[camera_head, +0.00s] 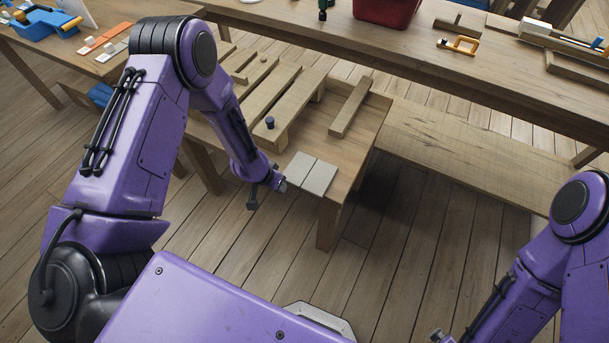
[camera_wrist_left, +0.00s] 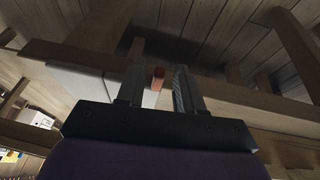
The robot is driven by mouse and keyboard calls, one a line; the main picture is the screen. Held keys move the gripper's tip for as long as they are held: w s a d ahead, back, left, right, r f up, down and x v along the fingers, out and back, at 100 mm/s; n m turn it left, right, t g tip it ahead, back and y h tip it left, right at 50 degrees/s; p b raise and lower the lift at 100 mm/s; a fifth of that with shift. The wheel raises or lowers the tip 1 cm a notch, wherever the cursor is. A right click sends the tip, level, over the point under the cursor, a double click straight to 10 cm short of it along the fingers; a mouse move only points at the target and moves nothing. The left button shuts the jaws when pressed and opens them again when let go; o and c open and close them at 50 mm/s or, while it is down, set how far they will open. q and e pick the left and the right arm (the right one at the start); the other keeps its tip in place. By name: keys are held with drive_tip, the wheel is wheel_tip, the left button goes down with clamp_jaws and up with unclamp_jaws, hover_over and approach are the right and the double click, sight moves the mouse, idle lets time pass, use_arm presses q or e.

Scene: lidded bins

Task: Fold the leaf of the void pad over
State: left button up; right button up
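A pale grey pad in two flat panels (camera_head: 311,174), split by a thin seam, lies at the near corner of the low wooden table. I take it for the void pad. Its pale surface also shows in the left wrist view (camera_wrist_left: 82,84). My left gripper (camera_head: 281,185) is beside the pad's left edge. In the left wrist view its two fingers (camera_wrist_left: 160,88) stand apart, with a small orange-brown piece (camera_wrist_left: 157,78) visible in the gap; I cannot tell whether they touch it. My right gripper (camera_head: 437,335) shows only partly at the bottom edge, away from the table.
The low table (camera_head: 352,153) also holds wooden rails and a small dark blue knob (camera_head: 270,122) near the pad. A long bench (camera_head: 470,65) behind carries a red bin (camera_head: 387,10). Orange and white tiles (camera_head: 103,43) lie on the left table. Floor in front is clear.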

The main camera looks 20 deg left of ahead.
use_arm(q)
drive_tip(key=shift+f, duration=0.4)
drive_tip(key=shift+r, duration=0.1)
idle(0.8)
clamp_jaws()
drive_tip(key=shift+r+y+p, duration=0.4)
drive_tip(key=shift+y+p, duration=0.05)
drive_tip(key=shift+y, duration=0.05)
drive_tip(key=shift+d+r+y, duration=0.1)
drive_tip(key=shift+r+y, duration=0.05)
drive_tip(key=shift+y, duration=0.25)
